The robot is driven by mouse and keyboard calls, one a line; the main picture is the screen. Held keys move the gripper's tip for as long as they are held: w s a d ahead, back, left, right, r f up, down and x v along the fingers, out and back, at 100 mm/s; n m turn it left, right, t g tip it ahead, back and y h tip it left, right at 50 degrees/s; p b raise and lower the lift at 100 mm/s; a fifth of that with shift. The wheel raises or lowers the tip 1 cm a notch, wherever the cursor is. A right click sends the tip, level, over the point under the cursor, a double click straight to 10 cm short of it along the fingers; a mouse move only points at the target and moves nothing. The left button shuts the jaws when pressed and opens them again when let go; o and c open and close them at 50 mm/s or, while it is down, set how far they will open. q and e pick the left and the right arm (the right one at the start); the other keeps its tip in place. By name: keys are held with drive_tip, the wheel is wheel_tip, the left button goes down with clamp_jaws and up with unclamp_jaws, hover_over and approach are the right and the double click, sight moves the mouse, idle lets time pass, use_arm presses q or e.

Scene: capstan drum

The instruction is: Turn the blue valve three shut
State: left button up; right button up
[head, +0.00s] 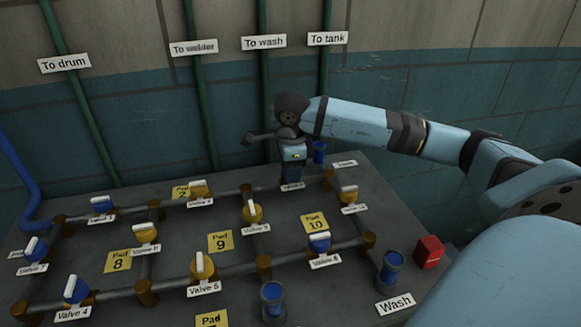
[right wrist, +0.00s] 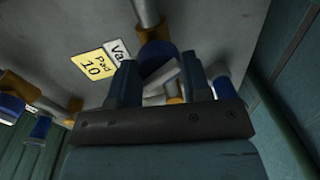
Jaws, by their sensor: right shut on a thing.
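My right gripper (head: 292,165) is at the back edge of the pipe board, pointing down over a valve with a small white label (head: 292,186) whose text is too small to read. By its place in the back row this looks like valve three; the gripper hides most of its body. In the right wrist view the gripper (right wrist: 160,88) has a pale lever (right wrist: 162,76) between its two fingers, and it is shut on this lever. The lever's exact angle to the pipe is hard to tell. My left gripper is not in view.
Other valves stand around the board (head: 180,245), including blue valve 6 (head: 320,243), yellow valve 9 (head: 252,212) and blue valve 4 (head: 75,290). A red box (head: 429,251) sits at the right edge.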

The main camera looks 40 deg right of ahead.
drive_tip(key=m, duration=0.5)
drive_tip(key=shift+a+m+p, duration=0.15)
drive_tip(key=shift+m+p, duration=0.15)
drive_tip(key=shift+m, duration=0.1)
idle(0.4)
drive_tip(key=o, duration=0.9)
drive_tip(key=shift+r, duration=0.1)
wheel_tip(320, 180, up, 14)
drive_tip(key=p, duration=0.1)
drive_tip(key=shift+s+a+p, duration=0.25)
drive_tip(key=shift+a+p, duration=0.1)
drive_tip(key=shift+a, duration=0.1)
drive_tip(key=shift+s+f, duration=0.1)
drive_tip(key=shift+f, duration=0.15)
